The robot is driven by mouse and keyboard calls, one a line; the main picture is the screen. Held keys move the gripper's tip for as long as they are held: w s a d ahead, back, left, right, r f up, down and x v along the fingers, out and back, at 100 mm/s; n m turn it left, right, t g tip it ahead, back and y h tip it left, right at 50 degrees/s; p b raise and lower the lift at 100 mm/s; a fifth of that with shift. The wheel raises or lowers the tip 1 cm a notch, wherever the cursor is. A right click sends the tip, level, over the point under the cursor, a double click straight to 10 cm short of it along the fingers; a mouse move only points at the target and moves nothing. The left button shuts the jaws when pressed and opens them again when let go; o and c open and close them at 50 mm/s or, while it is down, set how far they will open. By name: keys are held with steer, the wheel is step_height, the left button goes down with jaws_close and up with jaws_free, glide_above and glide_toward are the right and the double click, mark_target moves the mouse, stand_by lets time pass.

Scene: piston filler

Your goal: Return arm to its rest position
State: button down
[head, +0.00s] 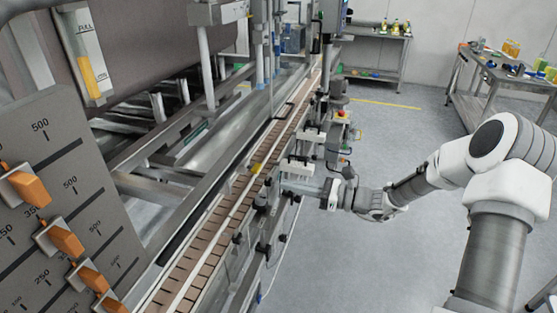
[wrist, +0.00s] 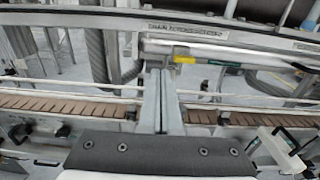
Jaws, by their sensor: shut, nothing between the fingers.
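My arm comes in from the right in the head view, and my gripper (head: 302,187) reaches left to the near side of the conveyor (head: 205,257). In the wrist view my gripper (wrist: 160,72) shows its two fingers close together, pointing over the conveyor belt (wrist: 70,107). The fingers are shut with nothing between them. Whether the fingertips touch any part of the machine, I cannot tell.
A panel with orange sliders (head: 66,240) stands at the left. Glass guards and posts line the conveyor. A bench (head: 375,55) with bottles is at the back, and a cluttered table (head: 500,80) at the back right. Grey floor (head: 350,260) is clear below the arm.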

steer(key=s+a+r+n+g+h, duration=0.1)
steer(key=s+r+n+g+h, duration=0.2)
steer(key=s+n, duration=0.35)
steer(key=s+a+r+n+g+h, duration=0.1)
steer(key=s+r+n+g+h, duration=0.15)
steer(key=s+n+h, duration=0.4)
steer(key=s+d+r+n+t+h, duration=0.2)
steer(key=s+d+r+n+h, duration=0.2)
steer(key=s+d, duration=0.2)
steer(key=s+d+r+n+t+h, duration=0.3)
steer(key=s+d, duration=0.4)
steer(key=s, duration=0.3)
steer(key=shift+s+r+n+h, duration=0.2)
steer(key=shift+r+n+h, duration=0.15)
steer(key=shift+r+n, duration=0.45)
steer(key=shift+d+t, duration=0.1)
steer(key=shift+t, duration=0.15)
